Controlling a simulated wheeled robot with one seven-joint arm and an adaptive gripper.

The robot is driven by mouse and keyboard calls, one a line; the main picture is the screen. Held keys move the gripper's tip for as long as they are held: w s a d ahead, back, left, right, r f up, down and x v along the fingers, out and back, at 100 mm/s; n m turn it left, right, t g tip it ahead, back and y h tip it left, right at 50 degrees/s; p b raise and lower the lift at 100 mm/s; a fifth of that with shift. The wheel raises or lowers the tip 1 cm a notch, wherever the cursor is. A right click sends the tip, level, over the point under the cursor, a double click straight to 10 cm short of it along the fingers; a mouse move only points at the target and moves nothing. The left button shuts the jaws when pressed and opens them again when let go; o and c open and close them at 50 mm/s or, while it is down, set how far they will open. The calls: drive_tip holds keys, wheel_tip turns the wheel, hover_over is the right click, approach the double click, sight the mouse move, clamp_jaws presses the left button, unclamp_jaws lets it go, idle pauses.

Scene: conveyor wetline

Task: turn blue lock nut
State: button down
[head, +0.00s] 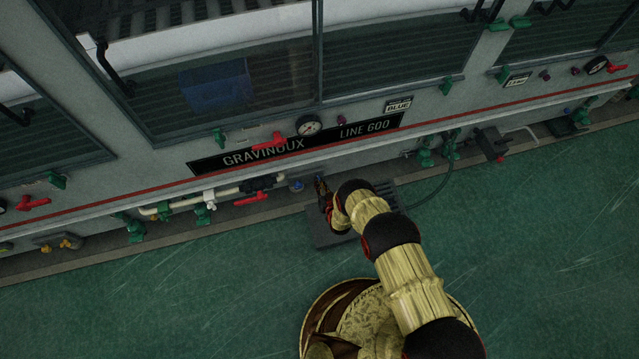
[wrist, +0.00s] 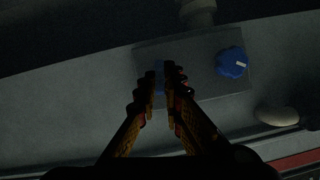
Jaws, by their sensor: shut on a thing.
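In the wrist view, my gripper (wrist: 163,76) is shut on a narrow blue part on the face of a grey block (wrist: 205,82). This part appears to be the blue lock nut (wrist: 159,75); the fingers hide most of it, so its shape and turn cannot be told. A round blue knob (wrist: 232,63) with a white mark sits on the same block to the right, apart from the fingers. In the head view, my gripper (head: 321,187) reaches low on the machine front, and a small blue knob (head: 298,185) shows just left of it.
A red-handled valve (head: 252,198) and pale pipe (head: 228,190) lie left of my gripper. A dark floor grate (head: 325,232) lies below, with a hose (head: 433,193) to the right. A pale oval part (wrist: 277,116) is below the knob.

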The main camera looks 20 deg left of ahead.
drive_tip(key=shift+d, duration=0.1)
drive_tip(key=m+y, duration=0.1)
drive_tip(key=m, duration=0.1)
drive_tip(key=m+y, duration=0.2)
drive_tip(key=m, duration=0.1)
drive_tip(key=m+g+y, duration=0.1)
drive_tip(key=m+y, duration=0.1)
drive_tip(key=m, duration=0.1)
drive_tip(key=shift+w+d+f, duration=0.2)
drive_tip(key=shift+d+f, duration=0.1)
drive_tip(key=shift+f, duration=0.05)
idle(0.7)
drive_tip(key=c, duration=1.9)
unclamp_jaws()
drive_tip(key=v, duration=1.2)
drive_tip(key=shift+w, duration=0.1)
